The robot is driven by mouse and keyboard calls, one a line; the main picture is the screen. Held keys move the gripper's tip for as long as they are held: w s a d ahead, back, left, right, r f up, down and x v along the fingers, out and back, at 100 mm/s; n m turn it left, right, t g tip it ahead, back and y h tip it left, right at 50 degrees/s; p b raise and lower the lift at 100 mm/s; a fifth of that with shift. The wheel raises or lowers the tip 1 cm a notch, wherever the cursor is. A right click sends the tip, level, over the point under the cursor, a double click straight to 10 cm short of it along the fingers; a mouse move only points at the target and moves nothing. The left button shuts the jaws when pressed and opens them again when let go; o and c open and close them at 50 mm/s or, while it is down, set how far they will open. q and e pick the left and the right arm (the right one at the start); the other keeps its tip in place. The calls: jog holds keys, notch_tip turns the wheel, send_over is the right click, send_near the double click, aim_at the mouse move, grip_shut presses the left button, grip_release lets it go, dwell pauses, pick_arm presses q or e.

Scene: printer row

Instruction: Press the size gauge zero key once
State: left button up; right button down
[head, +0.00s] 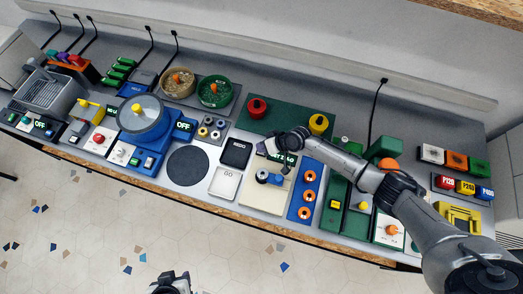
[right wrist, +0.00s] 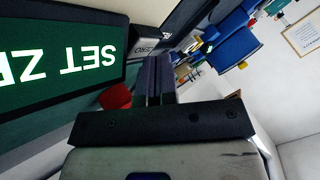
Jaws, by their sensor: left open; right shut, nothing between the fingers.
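The size gauge has a cream base (head: 262,199) and a dark display with bright text (head: 286,159), partly hidden by my right gripper in the head view. In the right wrist view the display (right wrist: 58,62) shows upside-down text that reads "SET ZE" before the edge cuts it off. A grey key marked ZERO (right wrist: 145,46) sits beside it, right at my right fingertips; I cannot tell whether they touch. My right gripper (head: 264,148) is shut and empty; its fingers show in the wrist view (right wrist: 153,62). My left gripper (head: 172,282) is open, low at the bottom edge, away from the bench.
A black tray (head: 236,153) and a white GO tray (head: 236,186) lie left of the gauge. A blue rack with orange rings (head: 304,191) stands to its right. A green board with red and yellow knobs (head: 286,119) is behind.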

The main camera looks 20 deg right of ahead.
jog(key=shift+f, duration=0.25)
jog(key=shift+r, duration=0.15)
dwell(0.3)
jog(key=shift+r+p, duration=0.55)
jog(key=shift+r, duration=0.15)
notch_tip(320, 180, up, 3)
jog(key=shift+f+p, duration=0.2)
jog(key=shift+p, duration=0.9)
notch_tip(320, 180, up, 2)
jog(key=shift+r+p, duration=0.2)
jog(key=shift+p, duration=0.85)
